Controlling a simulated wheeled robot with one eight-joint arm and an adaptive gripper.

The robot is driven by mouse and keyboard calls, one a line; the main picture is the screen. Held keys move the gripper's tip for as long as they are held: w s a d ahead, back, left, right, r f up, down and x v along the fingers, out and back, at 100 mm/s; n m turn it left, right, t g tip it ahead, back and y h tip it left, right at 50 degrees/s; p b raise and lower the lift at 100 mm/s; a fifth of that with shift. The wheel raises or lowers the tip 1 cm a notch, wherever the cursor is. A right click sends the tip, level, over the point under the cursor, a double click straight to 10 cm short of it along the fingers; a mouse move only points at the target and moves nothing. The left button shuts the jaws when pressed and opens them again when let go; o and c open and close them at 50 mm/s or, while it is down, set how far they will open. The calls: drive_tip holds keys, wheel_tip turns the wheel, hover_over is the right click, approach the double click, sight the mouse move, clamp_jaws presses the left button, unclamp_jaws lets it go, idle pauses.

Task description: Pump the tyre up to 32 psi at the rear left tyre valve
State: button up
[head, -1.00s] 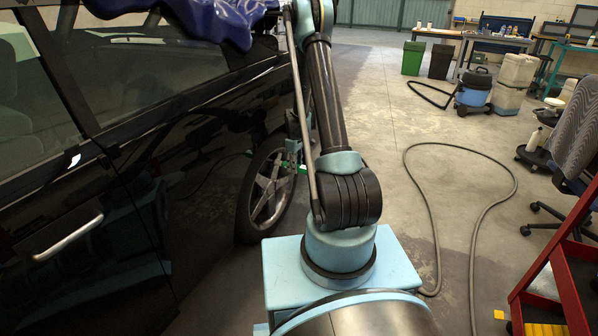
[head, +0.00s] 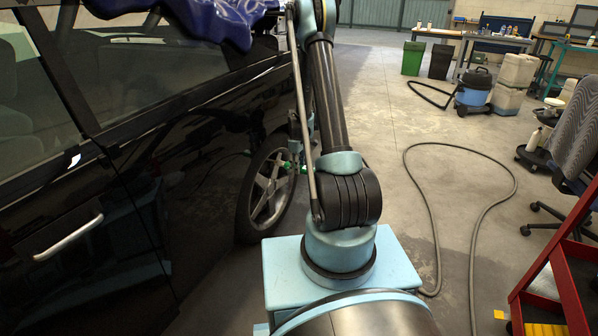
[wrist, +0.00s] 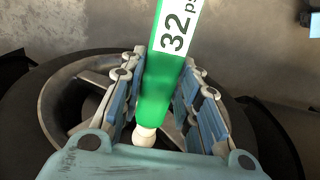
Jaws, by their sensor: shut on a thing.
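My gripper (wrist: 163,72) is shut on a green inflator (wrist: 160,85) in the wrist view. It has a white label reading "32 ps", cut off at the edge, and a cream rounded end near my palm. In the head view the green inflator (head: 288,165) is small and partly hidden by my arm, close in front of the rear wheel. The black tyre (head: 246,205) and silver spoked rim (head: 268,200) are on the dark car. The wheel rim (wrist: 62,100) lies behind my fingers in the wrist view. I cannot make out the valve or any contact with it.
The black car (head: 150,150) fills the left, with a blue cloth (head: 210,18) on top. A hose (head: 432,215) loops across the floor at right. An office chair (head: 570,150) and red frame (head: 570,285) stand far right. Open floor lies beyond my arm.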

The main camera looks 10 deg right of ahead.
sight(308, 168)
drive_tip(key=shift+s+d, duration=0.85)
drive_tip(key=shift+d, duration=0.3)
drive_tip(key=shift+s+d, duration=0.8)
drive_tip(key=shift+d, duration=0.35)
